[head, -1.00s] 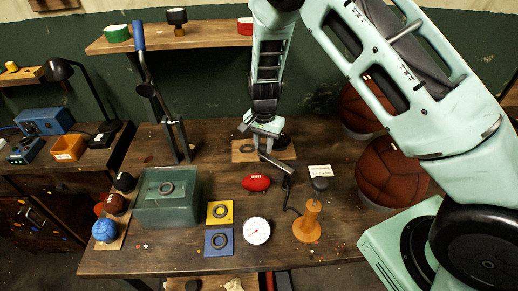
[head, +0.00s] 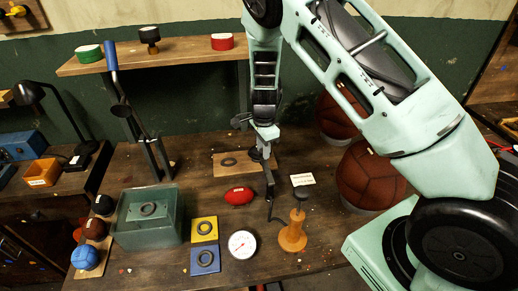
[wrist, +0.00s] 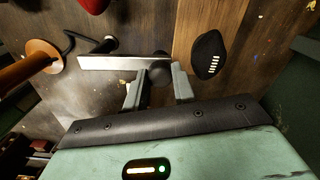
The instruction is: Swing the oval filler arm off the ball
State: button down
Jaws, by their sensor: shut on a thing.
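A metal filler arm (head: 270,176) reaches from a dark post toward the back of the bench. In the wrist view its silver bar (wrist: 112,62) runs left to right. My gripper (head: 267,150) is shut on the dark knob (wrist: 160,72) at the bar's free end; the fingers (wrist: 158,84) stand on both sides of it. A red oval ball (head: 240,196) lies left of the arm, apart from it; its edge also shows in the wrist view (wrist: 93,4). A dark oval thing with white marks (wrist: 208,55) lies right of the knob in the wrist view, uncovered by the bar.
An orange stand with a black knob (head: 293,238) is near the arm's post. A pale board with a ring (head: 221,172) lies behind the red ball. A green glass box (head: 128,235), a gauge (head: 242,245) and large brown balls (head: 368,180) stand around.

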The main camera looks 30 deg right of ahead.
jog(key=shift+d+r+m, duration=0.1)
jog(key=shift+d+m, duration=0.2)
jog(key=c, duration=1.1)
grip_release()
jog(key=shift+c, duration=0.2)
notch_tip(320, 180, up, 17)
jog(key=b, duration=0.3)
jog(key=shift+r+b, duration=0.2)
jog(key=shift+b, duration=0.1)
jog(key=shift+s, duration=0.1)
